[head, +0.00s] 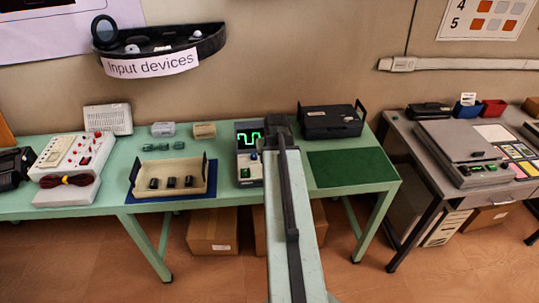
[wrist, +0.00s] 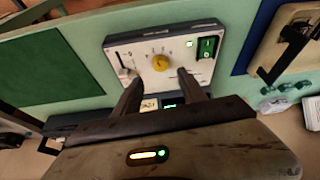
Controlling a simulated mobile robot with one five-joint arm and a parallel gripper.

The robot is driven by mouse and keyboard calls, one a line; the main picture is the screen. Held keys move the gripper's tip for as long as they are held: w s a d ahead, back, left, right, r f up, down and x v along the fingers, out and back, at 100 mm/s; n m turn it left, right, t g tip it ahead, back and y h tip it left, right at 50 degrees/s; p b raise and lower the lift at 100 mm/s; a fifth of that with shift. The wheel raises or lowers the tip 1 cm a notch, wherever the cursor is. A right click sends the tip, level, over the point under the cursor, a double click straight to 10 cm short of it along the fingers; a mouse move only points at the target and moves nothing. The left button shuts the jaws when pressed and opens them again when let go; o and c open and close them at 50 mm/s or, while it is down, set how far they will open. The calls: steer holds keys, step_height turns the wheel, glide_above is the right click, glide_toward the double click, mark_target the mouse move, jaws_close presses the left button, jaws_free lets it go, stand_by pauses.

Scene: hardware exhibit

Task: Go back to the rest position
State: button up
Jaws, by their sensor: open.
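My gripper (wrist: 158,88) is open, with two dark fingers apart and nothing between them. In the wrist view its fingertips point at the front panel of a grey instrument (wrist: 140,52) with a yellow knob (wrist: 160,63) and a lit green switch (wrist: 207,47). I cannot tell whether the fingertips touch the panel. In the head view my arm reaches forward over the green table (head: 225,205), and its end hides the right part of the instrument (head: 243,175). A green square wave shows on the instrument's screen (head: 249,138).
A cream tray (head: 140,180) with several dark pieces stands left of the instrument. A green mat (head: 350,168) and a black case (head: 332,121) are to the right. A white box with red knobs (head: 75,155) is far left. Cardboard boxes (head: 212,230) sit under the table.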

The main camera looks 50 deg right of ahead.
steer(key=shift+r, duration=0.1)
steer(key=shift+a, duration=0.1)
stand_by(0.3)
steer(key=w+a+n+y, duration=0.15)
steer(key=w+a, duration=0.25)
steer(key=a, duration=0.4)
steer(key=w+a+n, duration=0.2)
steer(key=w+a, duration=0.2)
steer(key=a, duration=0.5)
steer(key=w+a+n+y, duration=0.15)
steer(key=w+a, duration=0.25)
steer(key=a, duration=0.4)
steer(key=a+f+n, duration=0.1)
steer(key=a+n, duration=0.1)
steer(key=a, duration=1.1)
steer(key=s+a+g, duration=0.3)
steer(key=s+a, duration=0.2)
steer(key=s, duration=0.2)
steer(key=shift+a+f+g, duration=0.2)
steer(key=shift+f+g, duration=0.1)
steer(key=shift+f, duration=0.1)
